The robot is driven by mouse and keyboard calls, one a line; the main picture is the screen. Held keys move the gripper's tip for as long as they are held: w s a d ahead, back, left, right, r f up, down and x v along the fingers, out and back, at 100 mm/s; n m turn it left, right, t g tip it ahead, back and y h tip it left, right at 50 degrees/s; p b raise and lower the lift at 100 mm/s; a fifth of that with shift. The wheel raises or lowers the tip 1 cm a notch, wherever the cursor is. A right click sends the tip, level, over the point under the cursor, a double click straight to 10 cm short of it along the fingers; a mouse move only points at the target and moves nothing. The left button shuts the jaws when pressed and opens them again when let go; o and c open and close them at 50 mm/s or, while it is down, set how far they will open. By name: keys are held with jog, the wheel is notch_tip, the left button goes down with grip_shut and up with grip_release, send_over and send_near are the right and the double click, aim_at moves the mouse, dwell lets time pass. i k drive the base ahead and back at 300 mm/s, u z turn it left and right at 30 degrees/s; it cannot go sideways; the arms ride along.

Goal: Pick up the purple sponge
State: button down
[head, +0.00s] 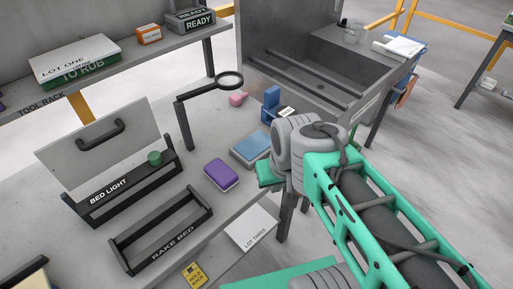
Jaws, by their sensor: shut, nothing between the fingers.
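The purple sponge (221,175) is a small block with a paler lower layer.
A blue block (251,149) lies between the sponge and my wrist. The rake bed frame (161,228) and bed light frame (121,190) stand left. A ring on a post (229,81) rises behind. A grey bin (310,75) stands at the back right.

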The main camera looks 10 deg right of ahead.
aim_at(223, 177)
jog(key=u, duration=3.95)
jog(key=k, duration=0.4)
jog(key=z, duration=0.4)
